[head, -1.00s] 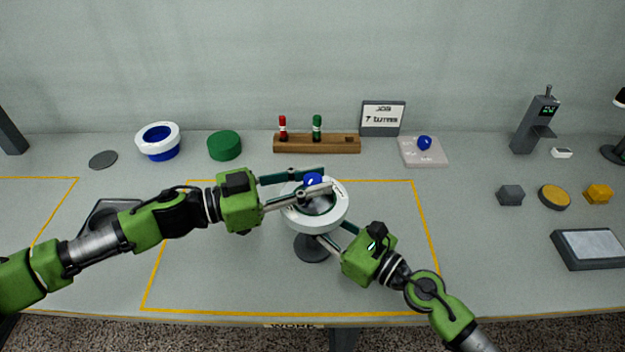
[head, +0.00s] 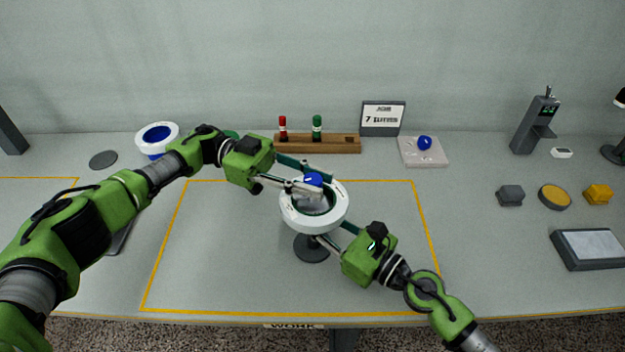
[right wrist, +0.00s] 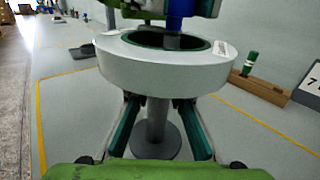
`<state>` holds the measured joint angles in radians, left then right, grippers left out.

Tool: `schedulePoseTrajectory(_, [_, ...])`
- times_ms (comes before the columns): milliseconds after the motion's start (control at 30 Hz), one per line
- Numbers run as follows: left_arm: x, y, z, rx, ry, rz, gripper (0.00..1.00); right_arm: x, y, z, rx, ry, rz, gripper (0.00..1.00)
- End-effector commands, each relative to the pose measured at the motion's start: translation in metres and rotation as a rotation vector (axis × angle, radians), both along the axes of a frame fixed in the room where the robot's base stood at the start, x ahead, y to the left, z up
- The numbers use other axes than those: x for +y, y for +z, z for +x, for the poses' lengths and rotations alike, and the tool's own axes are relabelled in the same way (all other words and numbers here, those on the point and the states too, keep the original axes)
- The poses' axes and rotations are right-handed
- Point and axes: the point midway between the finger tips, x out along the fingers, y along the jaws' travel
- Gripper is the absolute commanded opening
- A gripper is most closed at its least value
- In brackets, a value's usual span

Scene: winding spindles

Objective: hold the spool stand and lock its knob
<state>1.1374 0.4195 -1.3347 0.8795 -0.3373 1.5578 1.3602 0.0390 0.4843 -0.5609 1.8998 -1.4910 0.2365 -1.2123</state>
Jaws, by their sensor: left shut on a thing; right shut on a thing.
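The spool stand (head: 311,248) stands upright inside the yellow outline on the table, with a white ring-shaped top (head: 335,219). Its grey post and round base also show in the right wrist view (right wrist: 158,135). My right gripper (head: 328,236) is shut on the stand's post, just below the white ring. The blue knob (head: 313,179) sits at the top centre of the stand; its blue shaft shows in the right wrist view (right wrist: 181,14). My left gripper (head: 308,180) is shut on the knob from the upper left. The fingers hide part of the knob.
A wooden rack (head: 340,144) with a red and a green bottle stands behind, beside a sign (head: 382,118). A pale pad (head: 424,155) holds another blue knob (head: 424,142). A white and blue ring (head: 158,136) stands back left.

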Motion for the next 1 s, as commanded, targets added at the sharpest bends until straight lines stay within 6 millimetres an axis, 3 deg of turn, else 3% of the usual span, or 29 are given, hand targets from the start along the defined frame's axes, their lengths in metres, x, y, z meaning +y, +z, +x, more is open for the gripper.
schedulePoseTrajectory(833, [-0.0007,-0.0010,-0.0002,0.001,-0.094,0.003,0.02,0.0025,-0.0061,-0.0037,0.010,0.010,-0.005,0.00])
schedulePoseTrajectory(867, [-0.0007,-0.0010,-0.0002,0.001,-0.094,0.003,0.26,0.0025,-0.0061,-0.0037,0.010,0.010,-0.005,0.00])
schedulePoseTrajectory(900, [-0.0006,-0.0010,-0.0003,0.001,-0.094,0.003,0.36,0.0025,-0.0061,-0.0037,0.010,0.010,-0.005,0.00])
schedulePoseTrajectory(933, [-0.0006,-0.0010,-0.0003,0.001,-0.094,0.002,0.41,0.0025,-0.0061,-0.0037,0.010,0.009,-0.005,0.00])
schedulePoseTrajectory(1000, [-0.0005,-0.0009,-0.0004,0.001,-0.095,0.002,0.41,0.0024,-0.0061,-0.0035,0.010,0.009,-0.005,0.00])
